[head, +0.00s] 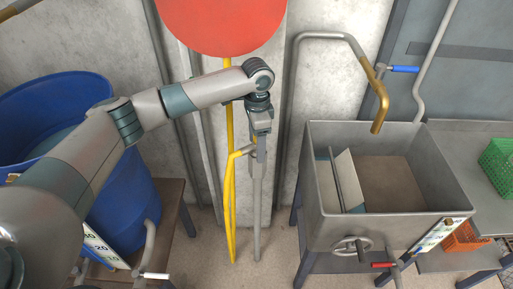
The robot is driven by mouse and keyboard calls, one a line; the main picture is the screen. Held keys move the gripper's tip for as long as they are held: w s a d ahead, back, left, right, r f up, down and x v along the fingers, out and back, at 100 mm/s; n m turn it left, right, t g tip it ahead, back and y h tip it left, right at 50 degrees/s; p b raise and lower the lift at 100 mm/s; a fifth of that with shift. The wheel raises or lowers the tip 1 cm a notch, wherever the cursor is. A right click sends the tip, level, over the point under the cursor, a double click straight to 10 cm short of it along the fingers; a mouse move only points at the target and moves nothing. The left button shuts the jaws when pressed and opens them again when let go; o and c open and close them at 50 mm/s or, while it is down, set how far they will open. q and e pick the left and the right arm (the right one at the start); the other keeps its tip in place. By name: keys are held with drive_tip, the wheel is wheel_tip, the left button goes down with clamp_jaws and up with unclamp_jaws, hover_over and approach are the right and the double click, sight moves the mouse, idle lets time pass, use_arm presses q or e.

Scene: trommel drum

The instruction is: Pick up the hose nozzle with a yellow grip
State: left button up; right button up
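My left arm reaches in from the left, and its gripper (261,148) points down in front of the wall, below and right of the red disc. A long grey lance (257,205), which looks like the hose nozzle, hangs upright directly below the gripper. A yellow hose or grip part (236,160) bends in to meet it beside the fingertips. The fingers overlap the top of the nozzle in the picture. I cannot tell whether they are closed on it, and the grip itself is not clearly visible. My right gripper is not in view.
A red disc (221,22) is on the wall above. A blue drum (130,205) stands on a table at left. A grey steel sink (320,190) with a curved tap pipe (340,38) is at right. Green (498,160) and orange (462,238) baskets are at far right.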

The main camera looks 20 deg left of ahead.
use_arm(q)
drive_tip(key=c, duration=1.3)
